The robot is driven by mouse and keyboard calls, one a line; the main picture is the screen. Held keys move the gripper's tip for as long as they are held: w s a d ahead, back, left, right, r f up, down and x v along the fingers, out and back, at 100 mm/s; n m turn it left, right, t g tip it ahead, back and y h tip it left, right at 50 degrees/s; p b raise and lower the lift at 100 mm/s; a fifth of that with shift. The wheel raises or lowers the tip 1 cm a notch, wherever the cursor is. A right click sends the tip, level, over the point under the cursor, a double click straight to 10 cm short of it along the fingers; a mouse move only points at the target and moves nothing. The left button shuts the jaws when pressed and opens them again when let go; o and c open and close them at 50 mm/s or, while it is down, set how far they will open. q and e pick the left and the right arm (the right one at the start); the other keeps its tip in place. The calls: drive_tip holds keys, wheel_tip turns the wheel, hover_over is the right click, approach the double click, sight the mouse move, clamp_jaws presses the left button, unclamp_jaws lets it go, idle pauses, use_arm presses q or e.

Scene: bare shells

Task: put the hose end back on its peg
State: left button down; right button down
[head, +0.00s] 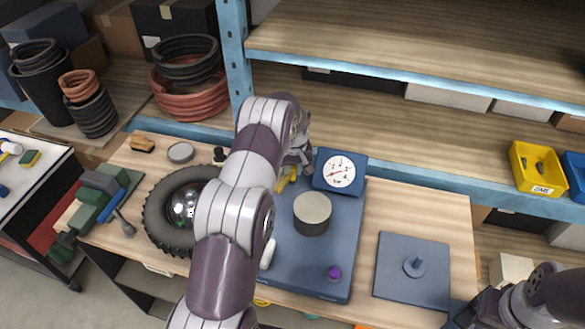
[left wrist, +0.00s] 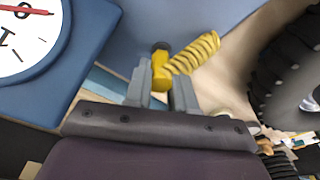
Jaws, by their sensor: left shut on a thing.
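My left gripper (head: 294,168) reaches over the back of the blue machine base (head: 335,275), just left of the dial gauge. It is shut on the yellow hose end (left wrist: 160,72), which sits between its fingers in the left wrist view. The ribbed yellow hose (left wrist: 197,52) runs up and right from it; part of it shows in the head view (head: 282,184). A dark round stub (left wrist: 160,47) is at the hose end's far side; I cannot tell whether it is a peg. A square plate with an upright peg (head: 414,265) lies at right. My right gripper (head: 468,314) is partly visible at lower right.
The gauge box (head: 340,172) stands close beside the left gripper. A grey cylinder (head: 312,214) and purple knob (head: 334,273) are on the base. A tyre (head: 160,215) lies left. Shelf edges and a blue post (head: 233,50) rise behind.

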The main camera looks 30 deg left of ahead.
idle(0.4)
use_arm(q)
drive_tip(key=shift+f+b, duration=0.45)
drive_tip(key=shift+c, duration=1.3)
unclamp_jaws()
drive_tip(key=shift+r, duration=0.2)
drive_tip(key=shift+r+p, duration=2.65)
drive_tip(key=shift+r, duration=2.25)
